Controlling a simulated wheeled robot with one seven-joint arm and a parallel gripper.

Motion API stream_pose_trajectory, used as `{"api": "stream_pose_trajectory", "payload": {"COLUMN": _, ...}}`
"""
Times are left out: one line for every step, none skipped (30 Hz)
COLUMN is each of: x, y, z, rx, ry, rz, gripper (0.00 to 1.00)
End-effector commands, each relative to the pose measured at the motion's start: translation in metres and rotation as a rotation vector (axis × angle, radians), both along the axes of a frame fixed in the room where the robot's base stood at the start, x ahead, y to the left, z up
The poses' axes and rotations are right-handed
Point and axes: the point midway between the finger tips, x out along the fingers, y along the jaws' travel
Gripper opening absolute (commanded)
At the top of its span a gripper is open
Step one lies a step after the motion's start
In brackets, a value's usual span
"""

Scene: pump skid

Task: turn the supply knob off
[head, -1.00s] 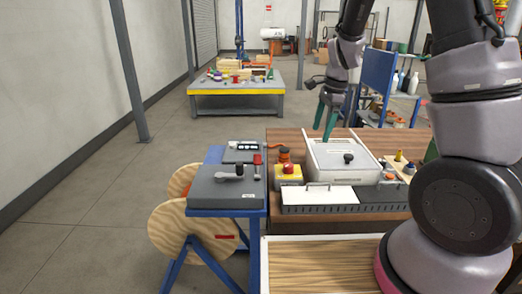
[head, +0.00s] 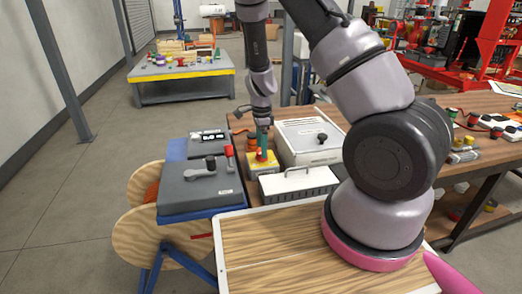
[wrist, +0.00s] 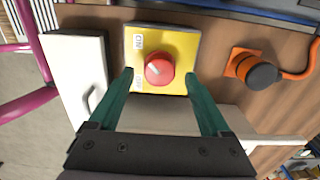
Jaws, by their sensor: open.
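A round red knob (wrist: 159,69) with a small white mark sits on a yellow box (wrist: 178,42) in the wrist view. An "ON" label is printed on the box to the upper left of the knob; a second label lower down is partly hidden. My gripper (wrist: 159,74) is open, with one green finger on each side of the knob and a visible gap on both sides. Contact cannot be seen. In the head view my gripper (head: 262,153) points down over the yellow box (head: 256,170) and hides most of the knob.
A white box with a handle (head: 298,182) stands close in front. A grey box with a lever (head: 190,192) is left. An orange-and-black connector with a cable (wrist: 258,72) lies beside the yellow box.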

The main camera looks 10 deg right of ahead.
Motion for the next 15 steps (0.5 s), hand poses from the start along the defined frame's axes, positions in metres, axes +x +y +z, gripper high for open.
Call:
{"api": "stream_pose_trajectory", "payload": {"x": 0.000, "y": -0.001, "z": -0.006, "rx": 0.000, "ry": 0.001, "rz": -0.001, "gripper": 0.82}}
{"api": "stream_pose_trajectory", "payload": {"x": 0.000, "y": -0.001, "z": -0.009, "rx": 0.000, "ry": 0.001, "rz": -0.001, "gripper": 0.82}}
{"api": "stream_pose_trajectory", "payload": {"x": 0.000, "y": 0.000, "z": -0.013, "rx": 0.000, "ry": 0.001, "rz": -0.001, "gripper": 0.82}}
{"api": "stream_pose_trajectory", "payload": {"x": 0.000, "y": 0.000, "z": -0.015, "rx": 0.000, "ry": 0.000, "rz": -0.001, "gripper": 0.82}}
{"api": "stream_pose_trajectory", "payload": {"x": 0.000, "y": 0.000, "z": -0.016, "rx": 0.000, "ry": 0.000, "rz": 0.000, "gripper": 0.82}}
{"api": "stream_pose_trajectory", "payload": {"x": 0.000, "y": 0.000, "z": -0.018, "rx": 0.000, "ry": -0.001, "rz": 0.000, "gripper": 0.82}}
{"api": "stream_pose_trajectory", "payload": {"x": 0.000, "y": 0.000, "z": -0.019, "rx": 0.000, "ry": -0.001, "rz": 0.000, "gripper": 0.82}}
{"api": "stream_pose_trajectory", "payload": {"x": 0.000, "y": 0.000, "z": -0.019, "rx": 0.000, "ry": -0.001, "rz": 0.000, "gripper": 0.82}}
{"api": "stream_pose_trajectory", "payload": {"x": 0.000, "y": 0.000, "z": -0.019, "rx": 0.000, "ry": -0.001, "rz": 0.000, "gripper": 0.82}}
{"api": "stream_pose_trajectory", "payload": {"x": 0.000, "y": 0.000, "z": -0.020, "rx": 0.001, "ry": -0.001, "rz": 0.000, "gripper": 0.82}}
{"api": "stream_pose_trajectory", "payload": {"x": 0.000, "y": 0.000, "z": -0.020, "rx": 0.001, "ry": -0.001, "rz": 0.000, "gripper": 0.82}}
{"api": "stream_pose_trajectory", "payload": {"x": 0.000, "y": 0.000, "z": -0.019, "rx": 0.001, "ry": -0.001, "rz": 0.000, "gripper": 0.82}}
{"api": "stream_pose_trajectory", "payload": {"x": 0.000, "y": 0.000, "z": -0.019, "rx": 0.001, "ry": -0.001, "rz": 0.000, "gripper": 0.82}}
{"api": "stream_pose_trajectory", "payload": {"x": 0.000, "y": 0.000, "z": -0.019, "rx": 0.001, "ry": -0.001, "rz": 0.000, "gripper": 0.82}}
{"api": "stream_pose_trajectory", "payload": {"x": 0.000, "y": 0.000, "z": -0.019, "rx": 0.000, "ry": -0.001, "rz": 0.000, "gripper": 0.78}}
